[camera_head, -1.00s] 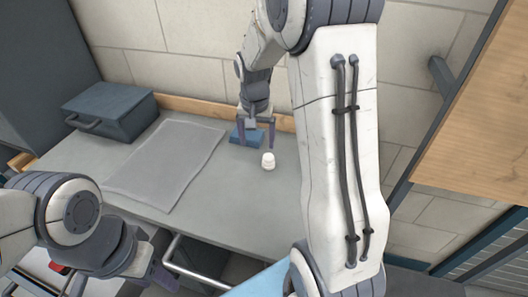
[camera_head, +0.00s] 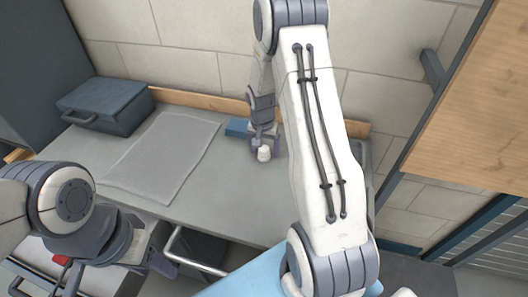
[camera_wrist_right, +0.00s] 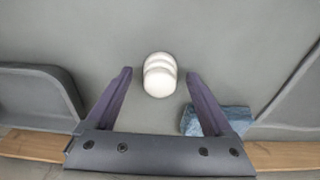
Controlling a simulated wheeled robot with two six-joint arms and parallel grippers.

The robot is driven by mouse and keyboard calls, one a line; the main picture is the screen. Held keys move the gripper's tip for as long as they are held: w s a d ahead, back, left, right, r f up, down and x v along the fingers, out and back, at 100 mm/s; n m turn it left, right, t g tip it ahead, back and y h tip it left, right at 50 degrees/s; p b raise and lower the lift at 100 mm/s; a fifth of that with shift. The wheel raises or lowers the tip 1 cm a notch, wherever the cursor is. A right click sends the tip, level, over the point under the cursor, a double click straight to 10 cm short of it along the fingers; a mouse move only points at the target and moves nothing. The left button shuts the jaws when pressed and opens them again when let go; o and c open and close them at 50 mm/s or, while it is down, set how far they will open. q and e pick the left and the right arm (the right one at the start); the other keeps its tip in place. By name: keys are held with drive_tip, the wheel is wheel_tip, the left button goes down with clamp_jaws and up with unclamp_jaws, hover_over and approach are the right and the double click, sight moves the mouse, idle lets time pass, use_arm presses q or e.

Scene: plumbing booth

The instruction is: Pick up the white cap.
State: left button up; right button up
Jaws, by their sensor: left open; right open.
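The white cap (camera_head: 264,154) stands on the grey worktop, right of the grey mat. In the right wrist view the white cap (camera_wrist_right: 160,75) is a small ribbed white piece just beyond and between the fingertips. My right gripper (camera_head: 265,147) is open above and close around the cap in the head view; its two purple-grey fingers (camera_wrist_right: 159,75) are apart with nothing held. I cannot tell how much height separates them from the cap. My left gripper (camera_head: 162,258) is at the lower left, off the worktop's front edge, away from the cap, open.
A blue block (camera_head: 237,127) lies behind the cap and shows beside the right finger in the wrist view (camera_wrist_right: 217,120). A dark toolbox (camera_head: 105,105) sits at the back left. The grey mat (camera_head: 163,156) lies flat. A wooden strip (camera_head: 190,98) runs along the wall.

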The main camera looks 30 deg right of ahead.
clamp_jaws()
idle(0.4)
